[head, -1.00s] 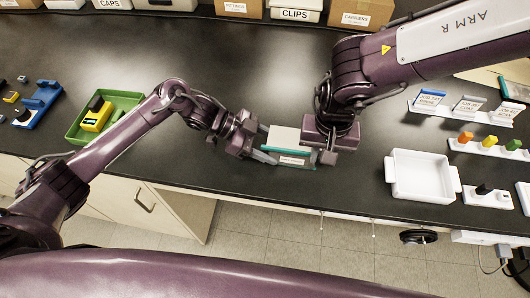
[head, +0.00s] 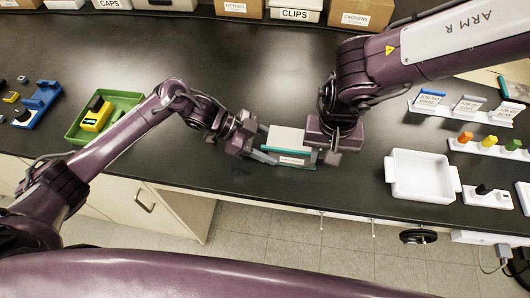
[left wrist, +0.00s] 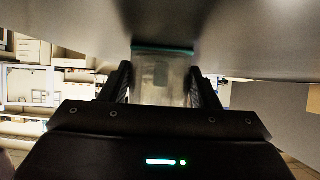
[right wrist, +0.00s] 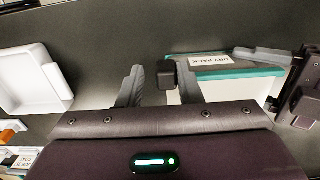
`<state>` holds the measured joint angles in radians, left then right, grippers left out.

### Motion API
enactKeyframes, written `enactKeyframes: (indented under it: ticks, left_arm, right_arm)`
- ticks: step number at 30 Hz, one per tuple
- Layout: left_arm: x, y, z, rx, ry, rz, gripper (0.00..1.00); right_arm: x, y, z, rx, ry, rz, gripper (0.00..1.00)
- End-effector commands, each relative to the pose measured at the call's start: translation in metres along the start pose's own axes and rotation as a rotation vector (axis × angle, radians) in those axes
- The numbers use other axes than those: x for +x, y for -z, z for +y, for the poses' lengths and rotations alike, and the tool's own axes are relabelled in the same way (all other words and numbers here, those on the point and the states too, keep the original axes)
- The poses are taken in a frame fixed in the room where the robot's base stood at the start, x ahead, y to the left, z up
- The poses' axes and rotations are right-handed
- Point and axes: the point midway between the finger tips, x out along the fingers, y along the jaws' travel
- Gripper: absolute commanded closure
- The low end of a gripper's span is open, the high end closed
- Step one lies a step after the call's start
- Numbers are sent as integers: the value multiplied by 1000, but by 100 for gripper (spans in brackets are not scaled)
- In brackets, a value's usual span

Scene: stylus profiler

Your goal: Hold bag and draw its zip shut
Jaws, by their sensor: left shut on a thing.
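The clear bag (head: 288,137) lies at the bench's front edge, with a teal zip strip (head: 287,150) and a white label reading DRY PACK (right wrist: 209,61). My left gripper (head: 262,155) is shut on the bag's left side; the left wrist view shows the bag (left wrist: 160,92) between its fingers. My right gripper (head: 325,155) is at the bag's right end. In the right wrist view its fingers (right wrist: 158,88) are spread. A dark block (right wrist: 167,74), apparently the zip slider, sits between them, close to the right finger and apart from the left one.
A white tray (head: 421,195) stands to the right, with labelled card holders (head: 462,111) and a colored block rack (head: 488,146) beyond. A green tray (head: 75,130) with a yellow device is at left. Boxes line the back. The bench middle is clear.

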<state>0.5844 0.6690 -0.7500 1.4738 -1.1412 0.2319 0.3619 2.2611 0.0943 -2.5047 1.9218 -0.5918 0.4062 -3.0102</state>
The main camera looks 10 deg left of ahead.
Motion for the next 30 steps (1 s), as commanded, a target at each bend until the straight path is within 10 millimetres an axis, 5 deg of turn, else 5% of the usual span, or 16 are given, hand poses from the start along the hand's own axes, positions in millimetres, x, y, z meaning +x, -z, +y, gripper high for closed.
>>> enactKeyframes:
  ticks: [11,30]
  left_arm:
    - [1,-4,2,-6,-3,-9,99]
    - [1,-4,2,-6,-3,-8,99]
  right_arm:
    - [-1,0,-2,-3,5,1,56]
    - [-62,0,-3,-4,7,2,56]
